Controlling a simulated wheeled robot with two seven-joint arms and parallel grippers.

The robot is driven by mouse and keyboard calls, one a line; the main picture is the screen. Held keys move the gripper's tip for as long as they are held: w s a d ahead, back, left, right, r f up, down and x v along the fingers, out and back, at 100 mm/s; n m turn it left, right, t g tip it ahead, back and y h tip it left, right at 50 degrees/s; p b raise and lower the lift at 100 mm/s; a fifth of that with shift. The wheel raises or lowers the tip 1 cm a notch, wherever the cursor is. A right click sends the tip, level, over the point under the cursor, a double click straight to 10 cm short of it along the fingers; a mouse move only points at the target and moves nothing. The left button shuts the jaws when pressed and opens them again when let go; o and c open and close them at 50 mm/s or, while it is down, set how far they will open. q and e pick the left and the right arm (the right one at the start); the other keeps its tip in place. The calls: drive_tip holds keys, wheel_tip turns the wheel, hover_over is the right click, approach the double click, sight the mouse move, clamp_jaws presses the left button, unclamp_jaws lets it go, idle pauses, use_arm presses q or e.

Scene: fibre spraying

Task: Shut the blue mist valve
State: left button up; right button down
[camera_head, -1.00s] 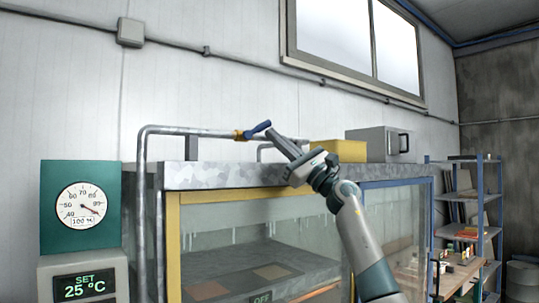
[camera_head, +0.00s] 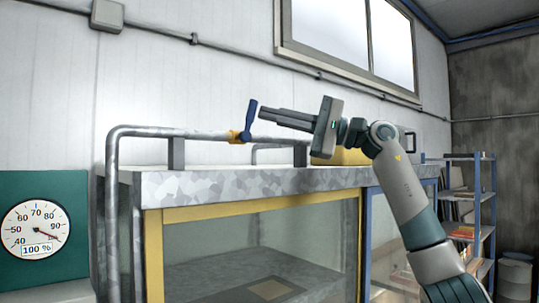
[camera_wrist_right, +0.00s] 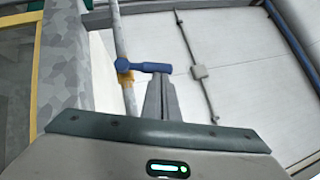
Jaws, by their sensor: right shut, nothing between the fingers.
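The blue valve handle (camera_head: 250,118) sits on a yellow valve body (camera_head: 236,136) on the grey pipe above the spray cabinet. The handle stands nearly upright, crosswise to the pipe. It also shows in the right wrist view (camera_wrist_right: 150,67), sticking out sideways from the pipe. My right gripper (camera_head: 262,113) is shut and empty, its fingertips just right of the handle. In the right wrist view the fingertips (camera_wrist_right: 161,77) lie right by the handle; I cannot tell whether they touch. My left gripper is out of view.
The glass-fronted cabinet (camera_head: 152,224) with a galvanised top edge (camera_head: 200,184) lies below the pipe. A yellow box (camera_head: 345,157) is on top, behind my arm. A gauge (camera_head: 35,229) reading 100 % is at left, blue shelves (camera_head: 470,190) at right.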

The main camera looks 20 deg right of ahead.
drive_tip(key=shift+a+r, duration=0.35)
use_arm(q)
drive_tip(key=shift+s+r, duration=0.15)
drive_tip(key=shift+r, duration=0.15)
use_arm(e)
drive_tip(key=shift+s+a+r, duration=0.2)
drive_tip(key=shift+a+r, duration=0.1)
drive_tip(key=shift+a, duration=0.05)
drive_tip(key=shift+s, duration=0.15)
